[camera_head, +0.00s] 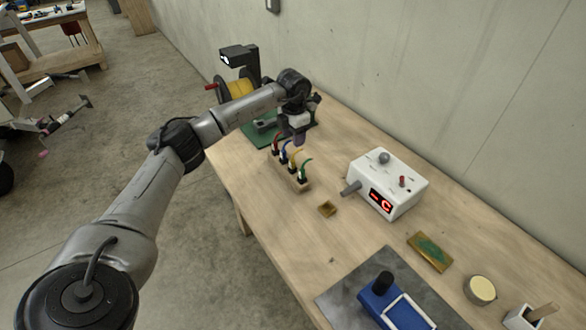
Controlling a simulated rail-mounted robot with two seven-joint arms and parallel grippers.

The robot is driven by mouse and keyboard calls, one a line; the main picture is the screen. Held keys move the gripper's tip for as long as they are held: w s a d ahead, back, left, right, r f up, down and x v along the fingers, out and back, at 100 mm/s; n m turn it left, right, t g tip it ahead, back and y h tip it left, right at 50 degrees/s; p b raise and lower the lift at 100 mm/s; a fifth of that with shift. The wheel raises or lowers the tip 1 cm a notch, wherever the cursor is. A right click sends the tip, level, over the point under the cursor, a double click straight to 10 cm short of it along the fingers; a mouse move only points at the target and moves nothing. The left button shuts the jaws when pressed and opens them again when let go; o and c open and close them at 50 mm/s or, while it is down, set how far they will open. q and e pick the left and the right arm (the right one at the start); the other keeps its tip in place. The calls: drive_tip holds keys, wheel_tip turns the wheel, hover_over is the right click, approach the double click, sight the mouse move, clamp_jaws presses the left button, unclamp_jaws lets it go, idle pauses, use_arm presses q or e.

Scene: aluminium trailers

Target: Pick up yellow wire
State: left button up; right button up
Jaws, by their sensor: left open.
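The yellow wire (297,156) stands with red, blue and green wires in a small wooden holder (292,174) on the workbench. It curves up between the blue wire (284,155) and the green wire (306,166). The red wire (276,142) is at the far end of the row. My left gripper (298,139) points down just above and behind the row, near the top of the yellow wire. It is open and small in view; I see no wire held in it. My right gripper is out of view.
A white box (388,181) with a red display stands right of the holder. A yellow spool (239,88) and green mat (262,131) are at the far end. A small brass tray (327,209), a green-gold board (430,251) and a blue device (392,306) lie nearer.

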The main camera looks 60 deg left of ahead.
sight(292, 159)
use_arm(q)
wheel_tip(292, 159, down, 13)
drive_tip(key=shift+s+f+b, duration=0.1)
drive_tip(key=shift+s+b, duration=0.05)
drive_tip(key=shift+b, duration=0.4)
drive_tip(key=shift+a, duration=0.1)
clamp_jaws()
idle(0.5)
